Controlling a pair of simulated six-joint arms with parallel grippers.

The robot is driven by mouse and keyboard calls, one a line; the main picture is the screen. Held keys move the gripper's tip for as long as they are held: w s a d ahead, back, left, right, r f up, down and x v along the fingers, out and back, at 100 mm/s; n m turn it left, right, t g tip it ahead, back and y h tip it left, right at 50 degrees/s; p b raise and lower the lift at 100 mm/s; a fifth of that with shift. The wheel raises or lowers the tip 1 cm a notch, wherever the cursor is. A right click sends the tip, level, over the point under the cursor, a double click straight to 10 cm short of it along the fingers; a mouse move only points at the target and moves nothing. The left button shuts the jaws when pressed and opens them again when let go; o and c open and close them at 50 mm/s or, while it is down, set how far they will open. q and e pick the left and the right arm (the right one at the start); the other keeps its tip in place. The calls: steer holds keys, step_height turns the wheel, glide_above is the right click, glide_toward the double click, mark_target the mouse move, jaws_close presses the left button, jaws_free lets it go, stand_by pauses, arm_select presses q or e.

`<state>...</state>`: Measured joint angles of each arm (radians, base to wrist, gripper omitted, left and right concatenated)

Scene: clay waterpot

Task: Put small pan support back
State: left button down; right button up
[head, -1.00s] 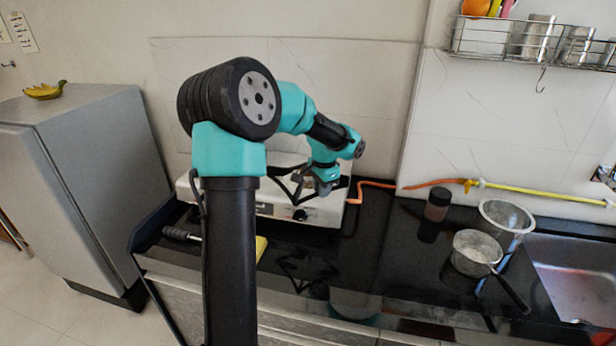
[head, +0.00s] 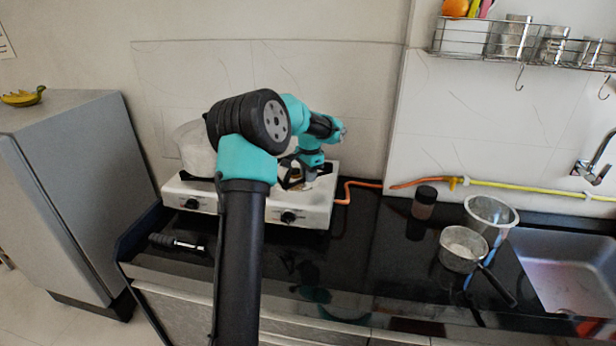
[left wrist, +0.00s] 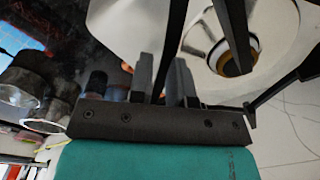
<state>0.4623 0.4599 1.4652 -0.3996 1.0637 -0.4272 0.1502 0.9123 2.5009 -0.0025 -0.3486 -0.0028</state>
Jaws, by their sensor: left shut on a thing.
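My left gripper (head: 309,176) is over the right part of the white stove (head: 314,205). In the left wrist view its fingers (left wrist: 165,80) are shut on a thin black bar of the small pan support (left wrist: 173,42). More black bars of the support cross in front of a round metal burner (left wrist: 197,36) with a brass-coloured centre. In the head view the dark support (head: 290,176) shows beside the gripper, partly hidden by my arm. I cannot tell whether it touches the stove. My right gripper is not in view.
A large pale pot (head: 193,148) stands on the stove's left side. A black-handled tool (head: 176,243) lies in front. A dark jar (head: 424,202), a bowl (head: 491,214) and a small saucepan (head: 463,249) stand right, near the sink (head: 565,265). The counter between is clear.

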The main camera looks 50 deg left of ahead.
arm_select(q)
steer(key=shift+w+a+f, duration=0.1)
steer(key=shift+w+a, duration=0.7)
steer(key=shift+a, duration=0.2)
steer(key=shift+w+a+f, duration=0.1)
steer(key=shift+w+a, duration=0.7)
steer(key=shift+a, duration=0.15)
steer(key=shift+w+a, duration=0.1)
steer(key=shift+w+a+f, duration=0.1)
steer(key=shift+f, duration=1.65)
steer(key=shift+f, duration=0.6)
steer(key=c, duration=1.1)
jaws_free()
